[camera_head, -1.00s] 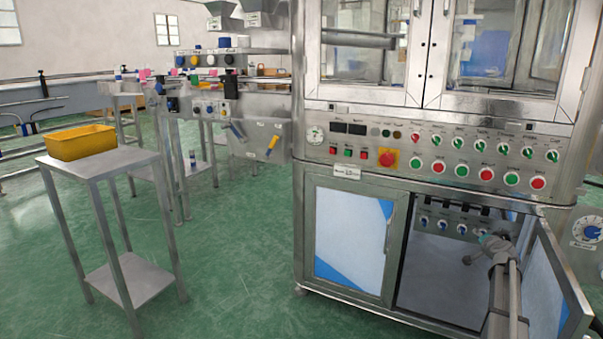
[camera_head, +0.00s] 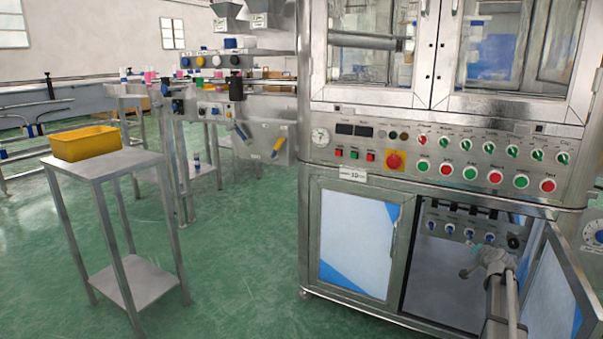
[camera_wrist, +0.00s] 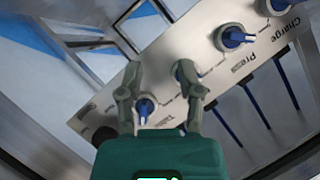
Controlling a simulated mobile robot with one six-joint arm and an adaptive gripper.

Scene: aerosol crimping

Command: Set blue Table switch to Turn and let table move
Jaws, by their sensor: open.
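In the wrist view a blue switch (camera_wrist: 145,106) with a round pale collar sits on the metal panel, with the label "Table" to its right. My gripper (camera_wrist: 157,82) is open, its dark green fingers on either side of this switch. I cannot tell whether they touch it. The right fingertip overlaps a round collar on the panel. The switch's position markings are not readable. In the head view the row of blue switches (camera_head: 450,229) is inside the open lower cabinet, and my gripper (camera_head: 468,262) is in front of and below it.
In the wrist view blue switches labelled Press (camera_wrist: 234,38) and Charge (camera_wrist: 275,5) are farther along the panel. The open cabinet door (camera_head: 560,285) stands right of my arm. A closed door (camera_head: 352,245) is left. A yellow bin (camera_head: 85,143) stands on a side table.

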